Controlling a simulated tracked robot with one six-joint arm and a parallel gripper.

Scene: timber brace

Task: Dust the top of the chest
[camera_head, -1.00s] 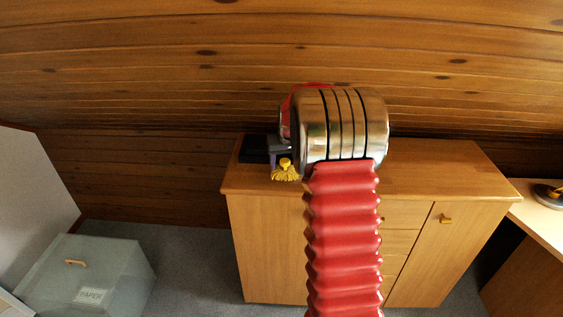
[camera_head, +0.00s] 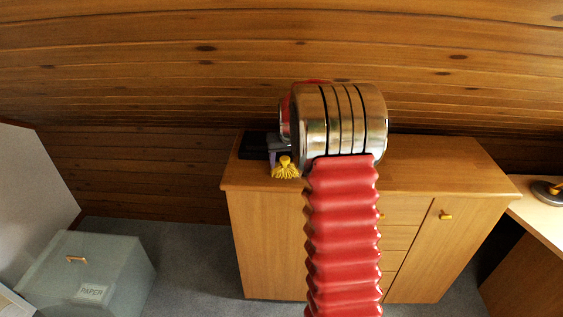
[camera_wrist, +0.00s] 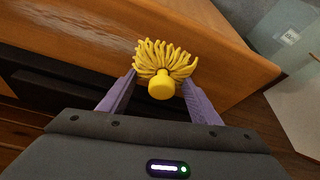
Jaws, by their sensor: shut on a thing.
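The wooden chest (camera_head: 430,165) stands against the plank wall, with doors and drawers on its front. A yellow duster (camera_head: 285,168) with a fringe of strands is at the left part of its top. In the wrist view the duster (camera_wrist: 163,72) sits between the two purple fingers of my gripper (camera_wrist: 160,98), which is shut on it. The strands are over the chest top near its front edge; whether they touch it I cannot tell. My arm hides the middle of the chest. In the wrist view the chest top (camera_wrist: 95,35) shows a paler, greyish patch at upper left.
A dark flat object (camera_head: 252,146) lies at the chest's back left corner. A grey-green box labelled PAPER (camera_head: 95,270) stands on the floor at left. A desk (camera_head: 535,212) with a lamp base (camera_head: 548,190) adjoins at right. The chest top's right part looks clear.

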